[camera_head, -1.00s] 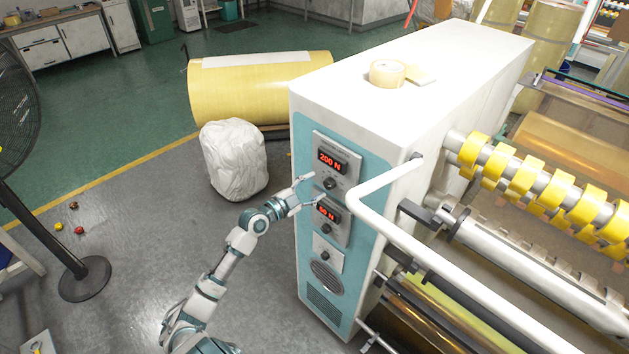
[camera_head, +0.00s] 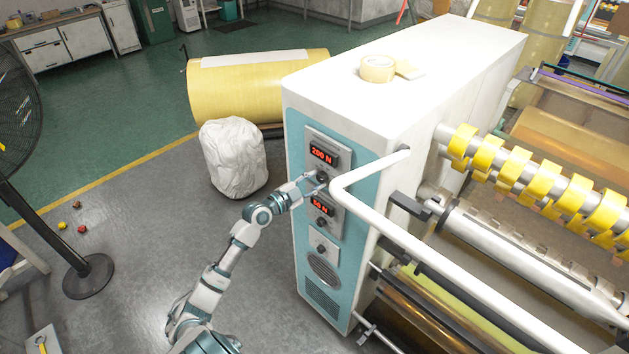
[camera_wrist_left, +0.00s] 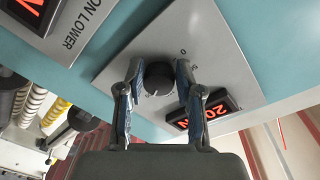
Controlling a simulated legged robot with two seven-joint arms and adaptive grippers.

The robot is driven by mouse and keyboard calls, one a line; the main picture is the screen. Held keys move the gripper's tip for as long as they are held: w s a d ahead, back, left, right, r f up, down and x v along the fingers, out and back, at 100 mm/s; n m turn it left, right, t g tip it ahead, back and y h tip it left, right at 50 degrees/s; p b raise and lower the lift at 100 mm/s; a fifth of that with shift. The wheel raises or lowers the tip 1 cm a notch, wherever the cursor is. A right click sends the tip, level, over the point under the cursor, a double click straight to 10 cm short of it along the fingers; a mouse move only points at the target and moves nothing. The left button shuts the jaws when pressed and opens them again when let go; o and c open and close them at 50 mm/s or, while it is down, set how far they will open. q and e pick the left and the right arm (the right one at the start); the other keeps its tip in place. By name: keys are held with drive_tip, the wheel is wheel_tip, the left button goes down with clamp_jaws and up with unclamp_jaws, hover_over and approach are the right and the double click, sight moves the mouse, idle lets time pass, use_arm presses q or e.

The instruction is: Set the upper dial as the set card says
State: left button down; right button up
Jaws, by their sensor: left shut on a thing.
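The upper dial is a dark round knob (camera_wrist_left: 158,77) on a grey plate. In the head view it sits just below the upper red display (camera_head: 324,155), which reads 200 N. My left gripper (camera_head: 318,182) is at this dial; in the left wrist view its two fingers (camera_wrist_left: 157,80) are on either side of the knob, closed on it. A light pointer mark shows on the knob's face. The lower display (camera_head: 320,205) and lower dial (camera_head: 321,221) sit below, its digits hard to read. I cannot make out a legible set card. My right gripper is not in view.
The white and teal machine cabinet (camera_head: 400,100) carries a tape roll (camera_head: 377,68) on top. A white bent rail (camera_head: 430,260) runs close to the right of the dials. A wrapped white bundle (camera_head: 232,158) and a fan stand (camera_head: 88,277) are on the floor at the left.

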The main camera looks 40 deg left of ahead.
use_arm(q)
drive_tip(key=shift+d+r, duration=0.1)
drive_tip(key=shift+r, duration=0.3)
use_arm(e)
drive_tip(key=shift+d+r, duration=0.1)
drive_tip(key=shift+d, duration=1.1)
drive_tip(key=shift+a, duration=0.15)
